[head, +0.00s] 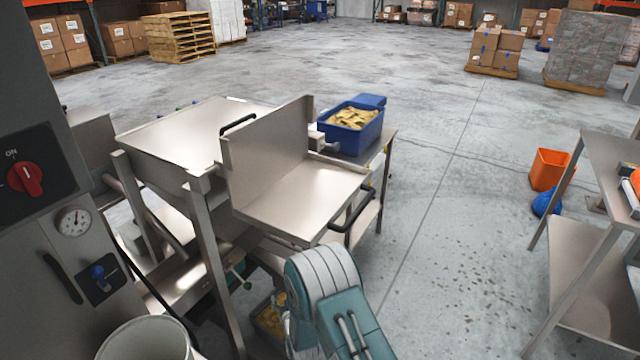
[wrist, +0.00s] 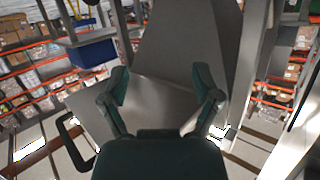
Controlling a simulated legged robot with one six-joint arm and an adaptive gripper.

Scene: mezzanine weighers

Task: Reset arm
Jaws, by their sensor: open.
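My gripper (wrist: 162,88) shows in the wrist view with its two teal fingers spread apart and nothing between them. Beyond the fingers is the bare metal tray (head: 300,202) of the weigher, with its upright back plate (head: 268,148); the tray also shows in the wrist view (wrist: 160,105). In the head view my teal and grey arm rises at the bottom centre, in front of the tray. The fingers cannot be made out in the head view.
A blue bin (head: 368,138) with yellowish contents stands behind the tray. A grey cabinet with a red knob (head: 26,178) is at the left, above a white bucket (head: 150,340). A metal table (head: 612,160) stands at the right, near an orange bin (head: 548,169). Open floor lies between.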

